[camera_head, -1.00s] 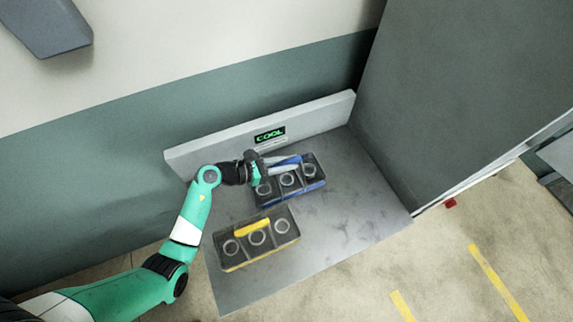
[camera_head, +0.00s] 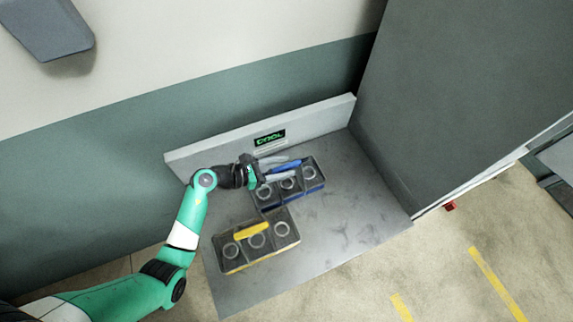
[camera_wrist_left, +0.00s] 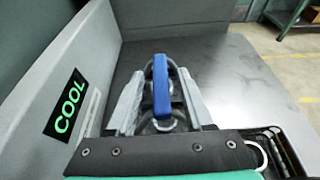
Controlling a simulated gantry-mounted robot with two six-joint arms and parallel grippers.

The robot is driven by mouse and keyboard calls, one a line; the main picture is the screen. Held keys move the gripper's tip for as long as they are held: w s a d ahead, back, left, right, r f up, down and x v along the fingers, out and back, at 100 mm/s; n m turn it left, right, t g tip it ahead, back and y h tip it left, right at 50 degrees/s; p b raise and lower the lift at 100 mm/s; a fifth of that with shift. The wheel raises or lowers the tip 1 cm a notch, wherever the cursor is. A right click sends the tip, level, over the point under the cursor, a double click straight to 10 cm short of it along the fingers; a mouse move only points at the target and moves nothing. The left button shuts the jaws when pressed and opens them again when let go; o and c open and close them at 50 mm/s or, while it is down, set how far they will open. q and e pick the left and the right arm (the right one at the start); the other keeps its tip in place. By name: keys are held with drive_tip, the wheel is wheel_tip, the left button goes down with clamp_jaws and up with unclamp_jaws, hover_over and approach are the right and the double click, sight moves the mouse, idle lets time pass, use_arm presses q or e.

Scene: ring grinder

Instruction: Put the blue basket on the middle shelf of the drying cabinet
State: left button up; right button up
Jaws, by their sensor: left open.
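The blue basket (camera_head: 312,184) is a dark, divided tray with blue trim, a blue handle and metal rings in its compartments. It stands on the grey metal table near the back panel. My left gripper (camera_head: 277,169) is open above it, its fingers close to the handle. In the left wrist view the blue handle (camera_wrist_left: 163,88) lies between the two grey fingers (camera_wrist_left: 160,100), with a gap on either side. The gripper hides part of the basket. My right gripper is out of view. I cannot make out the shelves of a drying cabinet.
A similar basket with a yellow handle (camera_head: 250,231) stands in front of the blue one. A low back panel (camera_head: 215,148) with a green "COOL" sign (camera_head: 270,138) edges the table. A tall grey cabinet side (camera_head: 460,95) rises at right. The table's right front (camera_head: 350,228) is bare.

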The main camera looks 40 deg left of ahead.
use_arm(q)
drive_tip(key=p+v, duration=0.1)
drive_tip(key=v, duration=1)
drive_tip(key=shift+p, duration=0.3)
